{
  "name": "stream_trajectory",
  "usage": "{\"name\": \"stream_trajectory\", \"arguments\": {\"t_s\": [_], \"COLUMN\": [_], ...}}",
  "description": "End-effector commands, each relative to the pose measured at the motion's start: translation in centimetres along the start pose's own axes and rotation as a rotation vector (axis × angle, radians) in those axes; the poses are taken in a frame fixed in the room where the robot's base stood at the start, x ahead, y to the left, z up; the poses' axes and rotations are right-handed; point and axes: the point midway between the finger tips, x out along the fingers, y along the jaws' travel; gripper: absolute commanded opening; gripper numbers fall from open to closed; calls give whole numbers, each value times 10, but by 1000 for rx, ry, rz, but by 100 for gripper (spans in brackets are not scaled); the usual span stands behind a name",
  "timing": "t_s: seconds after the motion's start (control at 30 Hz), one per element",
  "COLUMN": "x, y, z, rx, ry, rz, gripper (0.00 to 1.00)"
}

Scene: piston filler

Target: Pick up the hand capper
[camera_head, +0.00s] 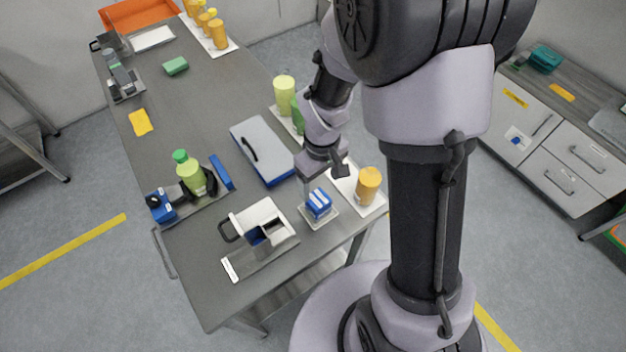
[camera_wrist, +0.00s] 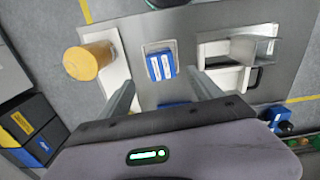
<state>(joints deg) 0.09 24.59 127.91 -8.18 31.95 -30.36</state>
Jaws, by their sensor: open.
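No label marks the hand capper, and I cannot tell for sure which thing it is. A blue block with white bands (camera_head: 318,203) sits on a small pale square tray (camera_head: 333,213) near the table's front right; it also shows in the wrist view (camera_wrist: 160,66). A blue device with a black knob (camera_head: 161,207) stands at the table's left edge, beside a green bottle. My gripper (camera_head: 322,178) is above the table near the banded block. In the wrist view my gripper (camera_wrist: 161,78) is open, its fingers apart and empty, with the block ahead between them.
An orange jar (camera_head: 368,186) stands on a white tray right of the block. A white machine with a handle (camera_head: 258,222) is to the left. A grey-blue case (camera_head: 262,150) lies behind. Green bottles (camera_head: 285,95) stand farther back. Bare tabletop lies at centre left.

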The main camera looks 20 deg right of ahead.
Motion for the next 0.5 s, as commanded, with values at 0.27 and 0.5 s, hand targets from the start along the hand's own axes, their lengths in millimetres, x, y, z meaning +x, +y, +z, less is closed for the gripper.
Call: {"name": "stream_trajectory", "arguments": {"t_s": [0.27,0.5], "x": [65,96], "y": [0,-2], "z": [0,-2], "rx": [2,1], "ry": [-1,-1], "rz": [-1,-1], "gripper": [75,75]}}
